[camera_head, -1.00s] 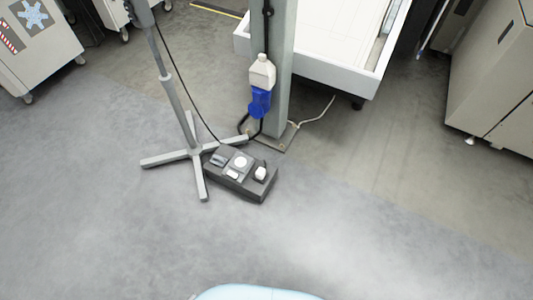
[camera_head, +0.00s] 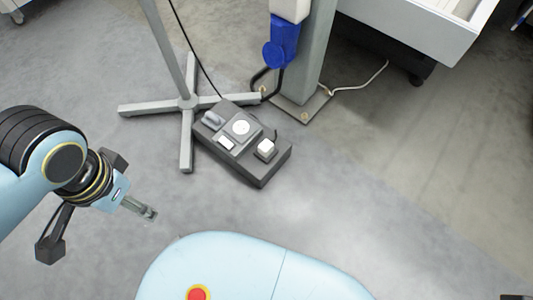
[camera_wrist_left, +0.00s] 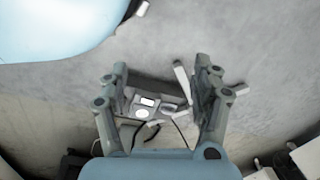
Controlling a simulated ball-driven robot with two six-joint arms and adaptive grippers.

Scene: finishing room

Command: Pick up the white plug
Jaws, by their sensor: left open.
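The white plug (camera_head: 266,147) is a small white block at the right end of a dark grey power box (camera_head: 258,174) on the floor. My left gripper (camera_head: 146,211) hangs to the lower left of the box in the head view, apart from it. In the left wrist view my left gripper (camera_wrist_left: 160,66) shows two spread fingers with nothing between their tips. The power box (camera_wrist_left: 146,103) shows beyond them, partly covered by a finger; I cannot make out the plug there. My right gripper is not seen.
A grey stand (camera_head: 187,103) has its splayed feet beside the box, with a black cable running down. A pillar (camera_head: 313,62) with a blue connector (camera_head: 281,46) stands behind. A white tray table (camera_head: 420,35) is at the back right. The floor right of the box is clear.

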